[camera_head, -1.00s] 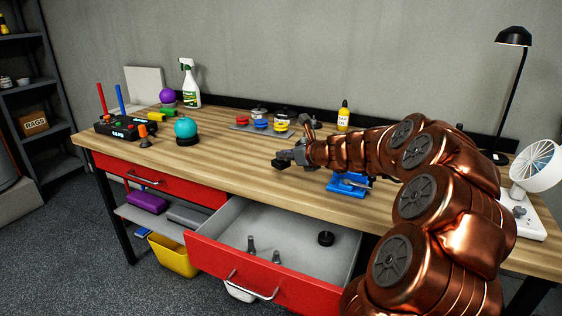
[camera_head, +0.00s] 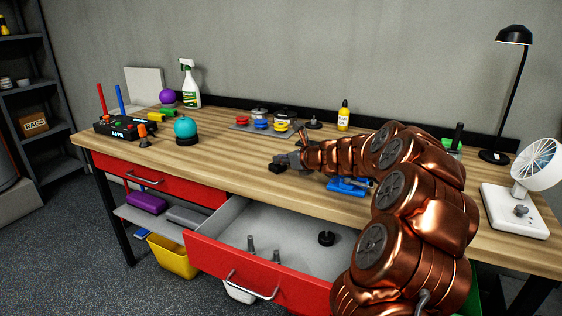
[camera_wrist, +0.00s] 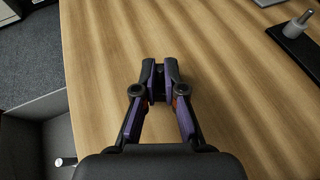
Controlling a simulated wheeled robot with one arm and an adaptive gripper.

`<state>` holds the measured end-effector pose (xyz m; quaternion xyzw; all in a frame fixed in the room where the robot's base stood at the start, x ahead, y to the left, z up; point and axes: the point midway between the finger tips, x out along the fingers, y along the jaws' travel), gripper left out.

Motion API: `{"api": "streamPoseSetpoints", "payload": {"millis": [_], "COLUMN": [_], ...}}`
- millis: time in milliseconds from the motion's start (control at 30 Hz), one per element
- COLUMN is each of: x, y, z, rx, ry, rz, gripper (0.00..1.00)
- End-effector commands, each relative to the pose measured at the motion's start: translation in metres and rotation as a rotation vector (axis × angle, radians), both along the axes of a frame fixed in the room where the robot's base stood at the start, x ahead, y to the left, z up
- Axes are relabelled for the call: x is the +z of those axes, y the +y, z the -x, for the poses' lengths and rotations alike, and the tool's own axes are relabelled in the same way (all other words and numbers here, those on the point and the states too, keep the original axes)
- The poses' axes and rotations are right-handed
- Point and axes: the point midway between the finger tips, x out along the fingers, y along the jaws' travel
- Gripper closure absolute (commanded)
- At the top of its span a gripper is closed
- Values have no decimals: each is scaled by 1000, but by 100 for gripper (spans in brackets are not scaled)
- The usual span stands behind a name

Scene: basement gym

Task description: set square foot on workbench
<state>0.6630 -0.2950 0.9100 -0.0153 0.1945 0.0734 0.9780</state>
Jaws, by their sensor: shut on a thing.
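In the head view the fingertips and piece merge into one dark shape. I cannot tell whether the piece touches the wood.
The red open drawer (camera_head: 232,272) holds grey pegs (camera_head: 277,256) and a black round piece (camera_head: 326,239). A blue item (camera_head: 349,187) lies right of my gripper. A tray (camera_head: 239,127) with weights stands behind. Bare wood lies left of my gripper.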

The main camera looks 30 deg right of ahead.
Motion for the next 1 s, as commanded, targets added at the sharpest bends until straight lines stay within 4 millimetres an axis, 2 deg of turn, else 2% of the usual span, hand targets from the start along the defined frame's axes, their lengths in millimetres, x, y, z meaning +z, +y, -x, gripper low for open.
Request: {"api": "streamPoseSetpoints", "payload": {"millis": [167, 200, 433, 833, 1000], "x": [-2, -3, -3, 1, 10], "y": [0, 0, 0, 0, -4], "z": [0, 0, 0, 1, 21], "rx": [0, 0, 0, 0, -2], "ry": [0, 0, 0, 1, -1], "rz": [-1, -1, -1, 0, -2], "gripper": [100, 90, 66, 66, 66]}}
